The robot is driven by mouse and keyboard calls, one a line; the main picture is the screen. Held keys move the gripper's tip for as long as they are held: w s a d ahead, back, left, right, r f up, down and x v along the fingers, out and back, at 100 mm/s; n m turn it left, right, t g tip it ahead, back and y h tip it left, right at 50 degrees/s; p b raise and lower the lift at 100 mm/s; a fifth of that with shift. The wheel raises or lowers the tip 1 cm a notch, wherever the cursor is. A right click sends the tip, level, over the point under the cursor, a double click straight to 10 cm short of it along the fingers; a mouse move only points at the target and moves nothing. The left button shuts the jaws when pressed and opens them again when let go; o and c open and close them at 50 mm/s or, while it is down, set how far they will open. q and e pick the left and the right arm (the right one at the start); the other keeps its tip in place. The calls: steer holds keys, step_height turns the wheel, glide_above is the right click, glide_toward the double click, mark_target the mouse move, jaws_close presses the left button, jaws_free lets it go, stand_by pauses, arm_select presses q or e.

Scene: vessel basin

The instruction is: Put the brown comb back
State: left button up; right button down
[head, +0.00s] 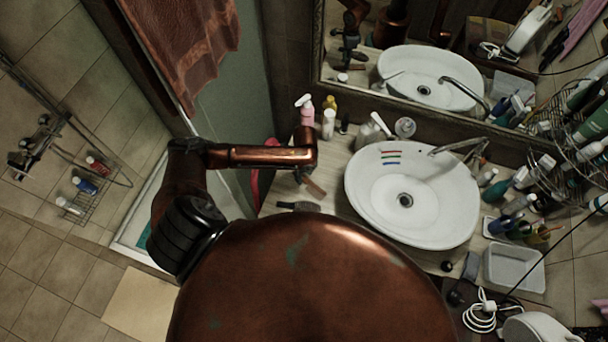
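The brown comb (315,187) shows as a small brown bar near the left end of the counter, slanting down to the right. My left gripper (302,176) hangs from the end of the copper arm, right at the comb's upper left end. Its fingers are small and dark, so I cannot tell whether they are open or shut on the comb, or whether the comb is lifted. The mirror reflects the gripper with a brown bar close below it. My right gripper is out of view.
A dark brush-like item (298,206) lies just below the comb. The white basin (440,225) with striped marks stands to the right. A pink pump bottle (305,110) and other bottles stand behind. A white tray (514,268), cables and crowded bottles fill the right side.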

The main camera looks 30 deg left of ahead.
mark_target(304, 179)
arm_select(q)
step_height(304, 179, up, 10)
steer(key=p, duration=0.6)
steer(key=shift+d+r, duration=0.1)
stand_by(0.4)
stand_by(0.9)
